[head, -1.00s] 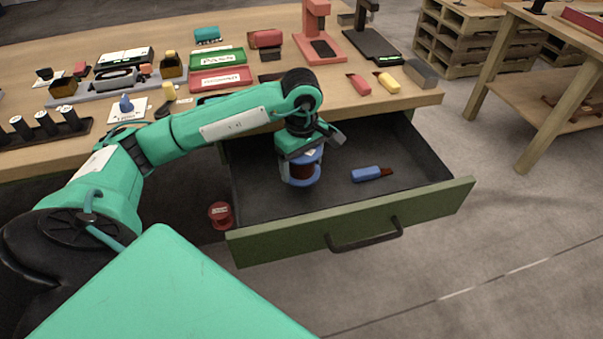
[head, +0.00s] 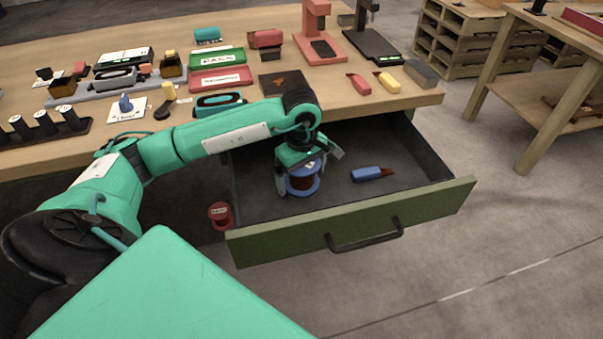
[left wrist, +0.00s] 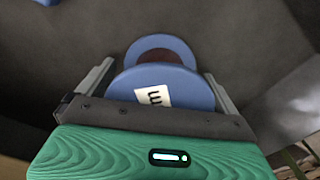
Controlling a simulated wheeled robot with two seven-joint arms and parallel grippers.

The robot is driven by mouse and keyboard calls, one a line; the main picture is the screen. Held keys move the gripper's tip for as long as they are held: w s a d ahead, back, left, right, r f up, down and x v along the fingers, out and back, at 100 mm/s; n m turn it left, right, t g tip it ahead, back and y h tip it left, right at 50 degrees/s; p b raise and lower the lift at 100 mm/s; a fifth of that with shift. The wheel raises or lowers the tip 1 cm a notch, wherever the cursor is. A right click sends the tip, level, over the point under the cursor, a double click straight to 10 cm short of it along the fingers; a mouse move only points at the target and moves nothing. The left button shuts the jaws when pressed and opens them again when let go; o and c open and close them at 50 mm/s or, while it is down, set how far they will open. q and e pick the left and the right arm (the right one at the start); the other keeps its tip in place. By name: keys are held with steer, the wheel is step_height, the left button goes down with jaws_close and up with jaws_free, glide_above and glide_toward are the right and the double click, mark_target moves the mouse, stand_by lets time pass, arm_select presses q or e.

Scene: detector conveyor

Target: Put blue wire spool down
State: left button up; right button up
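The blue wire spool (head: 303,183) has blue flanges and a dark red core. It is upright inside the open drawer (head: 262,205), at its left side. My left gripper (head: 306,166) comes from above, with its fingers on either side of the spool and close against its rim. In the left wrist view the spool's near flange (left wrist: 150,92) with a white label sits between the fingers. I cannot tell whether the spool's underside touches the drawer floor. My right gripper is not in view.
A blue-handled tool (head: 368,174) lies to the right in the drawer. The green drawer front (head: 350,222) and its side walls bound the space. A red spool (head: 220,215) stands outside, left of the drawer. The workbench (head: 345,115) above carries several trays and tools.

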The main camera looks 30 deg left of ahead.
arm_select(q)
steer(key=shift+r, duration=0.15)
step_height(320, 180, up, 11)
steer(key=shift+f+p, duration=0.1)
steer(key=shift+p, duration=0.4)
steer(key=shift+r, duration=0.55)
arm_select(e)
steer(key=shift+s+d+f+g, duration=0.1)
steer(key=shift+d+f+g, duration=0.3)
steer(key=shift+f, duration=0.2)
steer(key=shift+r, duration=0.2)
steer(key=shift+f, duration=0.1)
